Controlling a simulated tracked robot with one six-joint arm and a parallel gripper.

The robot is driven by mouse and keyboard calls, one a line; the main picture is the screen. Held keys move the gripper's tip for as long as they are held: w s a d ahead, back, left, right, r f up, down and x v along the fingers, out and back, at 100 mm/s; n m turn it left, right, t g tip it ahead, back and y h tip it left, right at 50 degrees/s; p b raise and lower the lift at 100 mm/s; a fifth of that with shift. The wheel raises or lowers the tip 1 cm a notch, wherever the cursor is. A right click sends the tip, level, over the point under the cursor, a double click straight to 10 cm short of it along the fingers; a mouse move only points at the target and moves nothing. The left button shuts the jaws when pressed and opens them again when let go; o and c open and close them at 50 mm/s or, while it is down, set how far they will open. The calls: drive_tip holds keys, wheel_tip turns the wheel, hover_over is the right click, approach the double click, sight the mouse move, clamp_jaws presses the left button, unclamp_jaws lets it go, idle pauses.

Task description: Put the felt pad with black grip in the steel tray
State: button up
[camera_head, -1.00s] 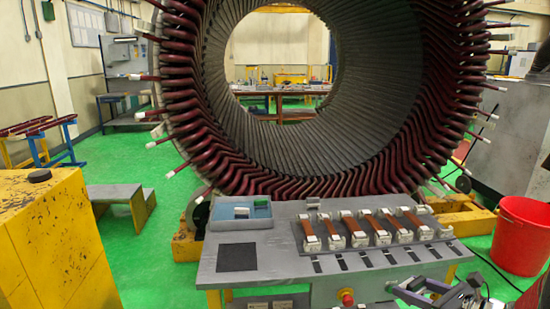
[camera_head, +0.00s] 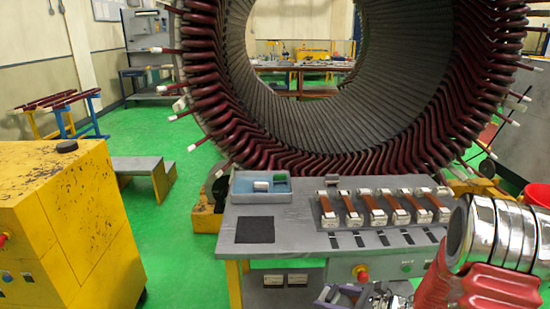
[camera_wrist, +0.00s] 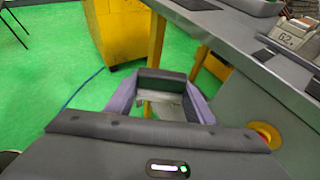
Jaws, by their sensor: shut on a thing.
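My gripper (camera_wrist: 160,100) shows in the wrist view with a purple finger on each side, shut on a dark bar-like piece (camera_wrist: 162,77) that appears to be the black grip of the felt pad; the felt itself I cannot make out. In the head view my gripper (camera_head: 343,296) is at the bottom edge, in front of the bench and partly cut off. A shallow tray with a grey-blue rim (camera_head: 262,199) stands at the back left of the bench top, holding small white and green blocks. It best fits the steel tray, though its metal is unclear.
The grey bench (camera_head: 320,228) carries a black mat (camera_head: 255,230) and a rack of brown-strapped blocks (camera_head: 375,209). A red stop button (camera_head: 361,272) is on its front. The large stator (camera_head: 350,150) stands behind. A yellow cabinet (camera_head: 70,220) is left, with green floor between.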

drive_tip(key=shift+w+d, duration=0.1)
drive_tip(key=shift+w+d+m+t, duration=0.25)
drive_tip(key=shift+m+t, duration=0.15)
drive_tip(key=shift+t, duration=0.1)
drive_tip(key=shift+w+d+m+t+h, duration=0.2)
drive_tip(key=shift+m+t+h, duration=0.15)
drive_tip(key=shift+m+h, duration=0.15)
drive_tip(key=shift+w+d+m+t+h, duration=0.15)
drive_tip(key=shift+m+t+h, duration=0.25)
drive_tip(key=shift+h, duration=0.1)
drive_tip(key=shift+d+m+t+h, duration=0.15)
drive_tip(key=shift+m+t+h, duration=0.2)
drive_tip(key=shift+m+h, duration=0.25)
drive_tip(key=shift+s+f+m+t+h, duration=0.15)
drive_tip(key=shift+s+m+t+h, duration=0.2)
drive_tip(key=shift+m+h, duration=0.25)
drive_tip(key=shift+s+a, duration=0.35)
drive_tip(key=shift+a, duration=0.1)
drive_tip(key=shift+a+r, duration=0.2)
drive_tip(key=shift+a, duration=0.25)
drive_tip(key=shift+f, duration=0.1)
